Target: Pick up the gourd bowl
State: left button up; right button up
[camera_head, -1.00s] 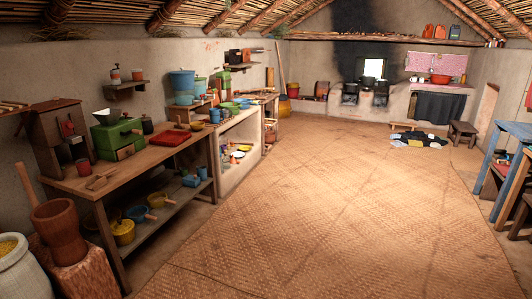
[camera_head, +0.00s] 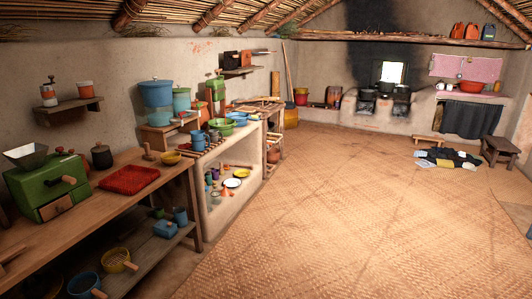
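I cannot make out for sure which thing is the gourd bowl. A small yellow bowl (camera_head: 170,158) with a short handle sits at the right end of the wooden table (camera_head: 95,206) on the left. Green and blue bowls (camera_head: 222,126) stand on the clay counter behind it, and a white bowl or plate (camera_head: 232,183) is on its lower shelf. Neither of my grippers is in view.
The table also holds a green grinder (camera_head: 46,187), a red tray (camera_head: 129,180) and a dark jar (camera_head: 102,156). A wide woven mat (camera_head: 330,200) covers the clear floor. Dark cloths (camera_head: 447,157) lie near a stool (camera_head: 498,152) at the back right.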

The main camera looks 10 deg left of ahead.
aim_at(171, 160)
jog(key=i, duration=2.15)
jog(key=i+l+u, duration=0.15)
jog(key=i+u, duration=0.25)
jog(key=i, duration=0.2)
jog(key=i+l+u, duration=0.35)
jog(key=i, duration=0.25)
jog(key=i+l+u, duration=0.4)
jog(key=i, duration=0.15)
